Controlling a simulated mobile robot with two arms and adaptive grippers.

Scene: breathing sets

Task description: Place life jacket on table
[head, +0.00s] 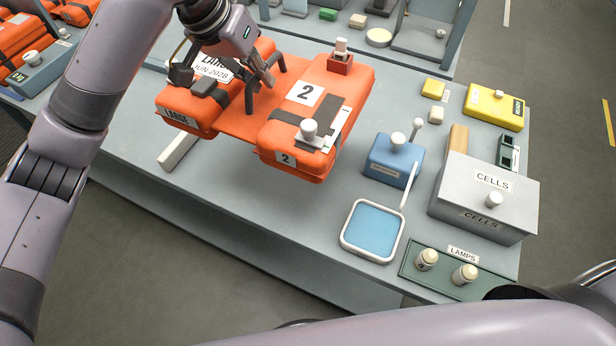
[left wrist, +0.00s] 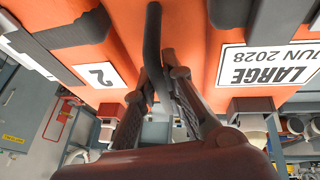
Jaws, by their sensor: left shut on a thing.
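The orange life jacket (head: 325,95) has two thick pads joined by a flat orange middle. One pad is marked "2", the other "LARGE" and "JUN 2028". My left gripper (head: 263,77) is over its middle, shut on the jacket's dark handle (left wrist: 154,50), which passes between the fingers in the left wrist view. The jacket is over the left part of the grey table (head: 290,215); whether its underside touches the table I cannot tell. My right gripper is not in view.
A blue box (head: 392,160), a blue-topped tray (head: 372,230), a grey "CELLS" box (head: 487,190) and a "LAMPS" holder (head: 447,270) stand to the right. A white bar (head: 180,150) lies near the jacket's left pad. Bare tabletop lies in front of the jacket.

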